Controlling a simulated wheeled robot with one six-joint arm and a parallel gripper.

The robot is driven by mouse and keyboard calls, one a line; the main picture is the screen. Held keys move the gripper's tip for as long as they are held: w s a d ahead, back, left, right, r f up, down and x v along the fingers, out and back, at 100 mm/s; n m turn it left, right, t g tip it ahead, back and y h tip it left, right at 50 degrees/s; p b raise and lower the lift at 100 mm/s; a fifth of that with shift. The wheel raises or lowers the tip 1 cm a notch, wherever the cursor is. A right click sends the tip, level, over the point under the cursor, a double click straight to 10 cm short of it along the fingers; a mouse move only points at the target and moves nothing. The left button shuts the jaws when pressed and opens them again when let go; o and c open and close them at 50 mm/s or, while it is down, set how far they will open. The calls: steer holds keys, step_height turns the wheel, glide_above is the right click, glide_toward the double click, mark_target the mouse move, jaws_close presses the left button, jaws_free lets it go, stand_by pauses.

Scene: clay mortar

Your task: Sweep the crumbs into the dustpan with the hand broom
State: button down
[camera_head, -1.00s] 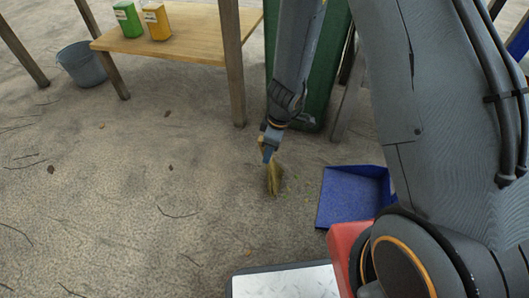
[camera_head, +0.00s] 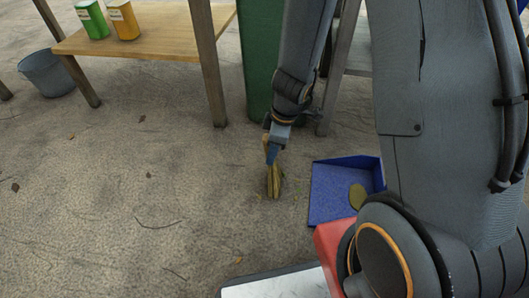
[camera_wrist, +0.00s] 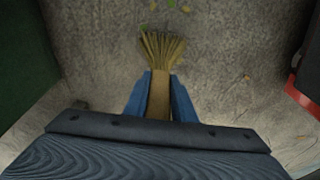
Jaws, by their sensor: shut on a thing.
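My gripper (camera_head: 271,150) is shut on the hand broom (camera_head: 274,182), a straw-coloured bundle of bristles held pointing down at the ground. In the wrist view the blue fingers (camera_wrist: 160,86) clasp the broom's handle, and the bristles (camera_wrist: 162,46) fan out ahead. The blue dustpan (camera_head: 328,210) lies on the ground just right of the broom, apart from it. An olive oval patch (camera_head: 357,196) shows inside the pan; I cannot tell what it is. A few tiny green and yellow crumbs (camera_wrist: 171,4) lie beyond the bristle tips in the wrist view.
A wooden table (camera_head: 150,42) with green (camera_head: 92,19) and yellow (camera_head: 123,20) containers stands back left, a grey bucket (camera_head: 47,73) beside it. A tall green bin (camera_head: 258,65) stands behind the broom. The ground at left is open, with scattered twigs and leaves.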

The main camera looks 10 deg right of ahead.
steer(key=s+d+b, duration=0.3)
steer(key=d, duration=0.3)
steer(key=shift+d, duration=0.4)
stand_by(0.4)
steer(key=w+a+r+p, duration=0.1)
steer(key=w+a+p, duration=0.2)
steer(key=a, duration=0.5)
steer(key=w+a+r+p, duration=0.1)
steer(key=w+a+p, duration=0.3)
steer(key=a, duration=0.4)
steer(key=shift+a+r, duration=0.35)
steer(key=shift+r, duration=0.05)
steer(key=shift+f+b, duration=1.4)
steer(key=shift+b, duration=0.45)
